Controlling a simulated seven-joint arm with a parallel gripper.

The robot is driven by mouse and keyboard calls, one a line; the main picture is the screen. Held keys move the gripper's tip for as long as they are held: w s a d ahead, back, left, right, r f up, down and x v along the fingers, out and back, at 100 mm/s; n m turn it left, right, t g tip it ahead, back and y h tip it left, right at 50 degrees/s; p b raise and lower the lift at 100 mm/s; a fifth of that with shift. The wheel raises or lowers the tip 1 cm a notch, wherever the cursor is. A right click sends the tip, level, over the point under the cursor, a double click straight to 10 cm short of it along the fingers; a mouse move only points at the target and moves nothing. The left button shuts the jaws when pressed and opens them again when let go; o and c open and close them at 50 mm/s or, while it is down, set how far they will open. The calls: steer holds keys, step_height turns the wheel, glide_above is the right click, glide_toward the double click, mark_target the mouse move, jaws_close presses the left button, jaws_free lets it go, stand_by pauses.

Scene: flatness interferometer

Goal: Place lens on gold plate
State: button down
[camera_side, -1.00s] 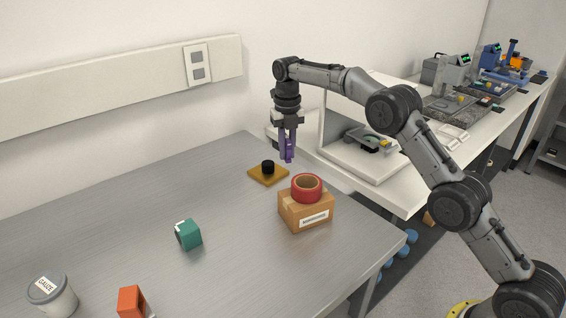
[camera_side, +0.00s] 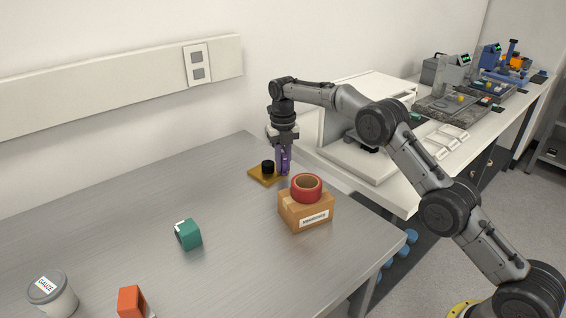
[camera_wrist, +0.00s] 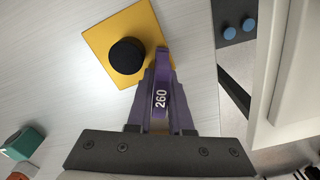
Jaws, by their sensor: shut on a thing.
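The gold plate (camera_side: 258,176) lies flat on the grey table, and it also shows in the wrist view (camera_wrist: 103,39). A short black cylinder (camera_side: 268,167) stands on it; in the wrist view, the cylinder (camera_wrist: 126,55) is left of my fingertips. My gripper (camera_side: 284,172) points down at the plate's right edge, low over the table. In the wrist view its purple fingers (camera_wrist: 161,80) are shut on a narrow purple piece marked 260 (camera_wrist: 161,98), apparently the lens seen edge-on. I cannot tell whether this piece touches the plate.
A cardboard box (camera_side: 306,212) with a red tape roll (camera_side: 307,188) on top stands just right of my gripper. A teal block (camera_side: 188,235), an orange block (camera_side: 131,301) and a gauze jar (camera_side: 52,296) are further left.

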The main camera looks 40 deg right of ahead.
mark_target(283, 152)
steer(key=c, duration=1.1)
jaws_free()
step_height(283, 152, up, 6)
steer(key=shift+r, duration=0.85)
